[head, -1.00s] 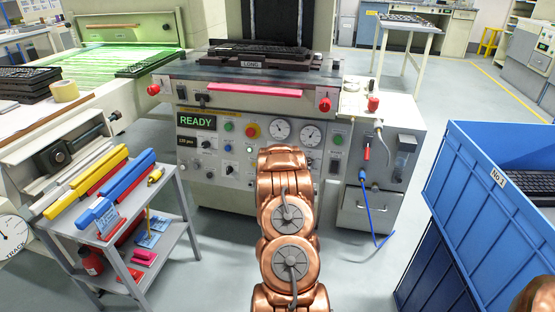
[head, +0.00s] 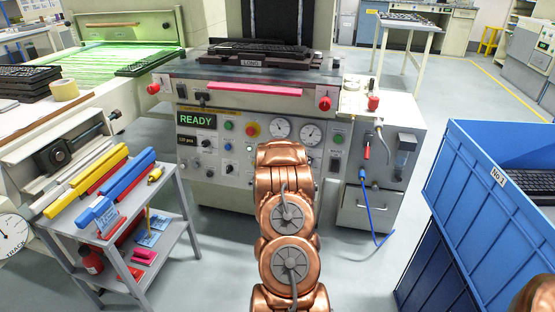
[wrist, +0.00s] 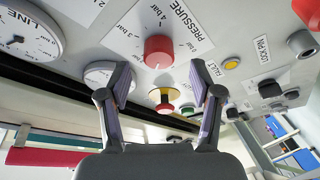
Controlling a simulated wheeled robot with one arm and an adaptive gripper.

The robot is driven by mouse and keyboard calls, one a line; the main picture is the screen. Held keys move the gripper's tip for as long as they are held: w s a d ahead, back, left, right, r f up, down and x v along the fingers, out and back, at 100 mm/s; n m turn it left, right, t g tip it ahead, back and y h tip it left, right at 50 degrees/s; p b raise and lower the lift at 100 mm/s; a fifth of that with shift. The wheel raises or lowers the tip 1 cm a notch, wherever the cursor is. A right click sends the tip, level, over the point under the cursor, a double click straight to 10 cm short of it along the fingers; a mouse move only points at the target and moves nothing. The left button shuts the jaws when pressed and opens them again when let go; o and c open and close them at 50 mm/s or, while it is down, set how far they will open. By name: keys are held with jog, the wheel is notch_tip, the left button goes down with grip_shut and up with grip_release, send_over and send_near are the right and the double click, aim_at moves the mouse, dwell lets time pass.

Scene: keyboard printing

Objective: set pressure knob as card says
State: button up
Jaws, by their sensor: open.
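In the wrist view the red pressure knob (wrist: 158,52) sits on a white plate (wrist: 180,22) marked PRESSURE, with bar figures around the knob. A small pale mark shows on the knob's lower part; its exact setting is hard to read. My gripper (wrist: 161,82) is open, its two fingers apart, with the knob showing beyond the gap between the tips. The fingers do not appear to touch the knob. In the head view my copper arm hides the gripper and the knob. I cannot make out which card gives the setting; a small card (head: 107,222) on the cart is unreadable.
A LINE gauge (wrist: 25,38) and a yellow-and-red stop button (wrist: 163,98) are near the knob. The READY display (head: 196,121) is on the machine's front panel. A grey cart (head: 182,218) stands left, blue crates (head: 475,190) right.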

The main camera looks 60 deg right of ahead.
jog(key=f+v, duration=0.1)
jog(key=v, duration=0.7)
jog(key=shift+s+a+r, duration=0.2)
jog(key=shift+a+r, duration=0.05)
jog(key=shift+r, duration=0.3)
